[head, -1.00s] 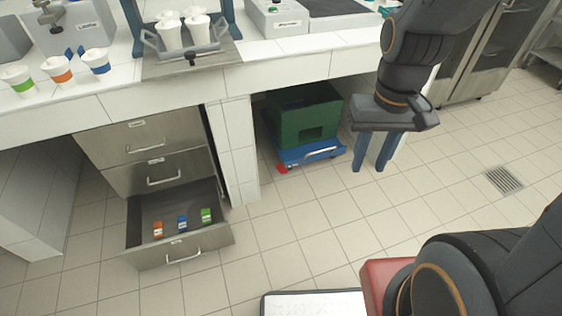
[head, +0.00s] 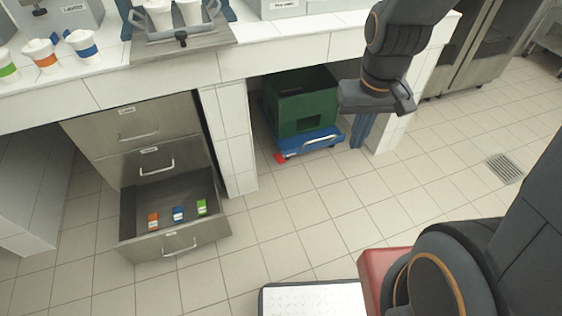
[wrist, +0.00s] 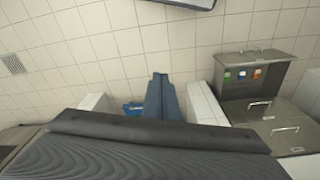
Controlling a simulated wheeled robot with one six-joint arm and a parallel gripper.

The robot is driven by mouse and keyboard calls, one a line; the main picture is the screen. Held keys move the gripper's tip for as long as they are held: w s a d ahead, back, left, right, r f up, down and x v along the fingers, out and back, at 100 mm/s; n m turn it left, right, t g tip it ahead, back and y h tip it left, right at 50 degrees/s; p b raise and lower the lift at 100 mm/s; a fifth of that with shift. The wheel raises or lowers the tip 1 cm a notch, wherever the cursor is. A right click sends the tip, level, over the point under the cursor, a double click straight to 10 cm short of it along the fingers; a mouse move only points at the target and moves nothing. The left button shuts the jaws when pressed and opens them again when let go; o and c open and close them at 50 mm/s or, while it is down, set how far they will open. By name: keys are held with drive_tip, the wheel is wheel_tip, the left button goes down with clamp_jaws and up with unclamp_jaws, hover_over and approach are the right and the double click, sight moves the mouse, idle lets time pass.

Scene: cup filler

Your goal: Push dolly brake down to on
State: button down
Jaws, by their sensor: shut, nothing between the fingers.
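The blue dolly (head: 318,143) stands on the floor under the counter, with a green crate (head: 303,118) on it. Its red brake pedal (head: 280,158) sticks out at the front left corner; whether it is up or down is too small to tell. My gripper (head: 360,146) points down to the right of the dolly, its blue fingers together and empty, with a gap to the red pedal. In the wrist view, my gripper (wrist: 160,76) also shows its fingers together, with a small part of the blue dolly (wrist: 132,108) beside them. The pedal does not show there.
A tiled pillar (head: 229,140) stands left of the dolly, and the counter (head: 260,62) overhangs it. An open drawer (head: 170,245) with small coloured boxes juts out at left. The tiled floor (head: 300,215) in front is clear.

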sight(281, 161)
drive_tip(key=w+a+f+n+t+b, duration=0.1)
drive_tip(key=w+a+f+t+b, duration=0.1)
drive_tip(key=w+f+b, duration=0.85)
drive_tip(key=w+a+f+n+t+b, duration=0.1)
drive_tip(key=w+a+f+t+b, duration=0.35)
drive_tip(key=w+f, duration=1)
drive_tip(key=w+a+f+y+b, duration=0.1)
drive_tip(key=w+a+f+b, duration=0.1)
drive_tip(key=w+f+b, duration=0.3)
drive_tip(key=w+a+f+n+t+y+b, duration=0.1)
drive_tip(key=w+f+b, duration=0.4)
drive_tip(key=f, duration=0.8)
drive_tip(key=w+a+f+t+y+b, duration=0.1)
drive_tip(key=w+a+f+b, duration=0.2)
drive_tip(key=w+f+b, duration=0.3)
wheel_tip(281, 161, down, 3)
drive_tip(key=shift+a+r+b, duration=0.1)
drive_tip(key=shift+a+b, duration=0.3)
drive_tip(key=shift+b, duration=0.4)
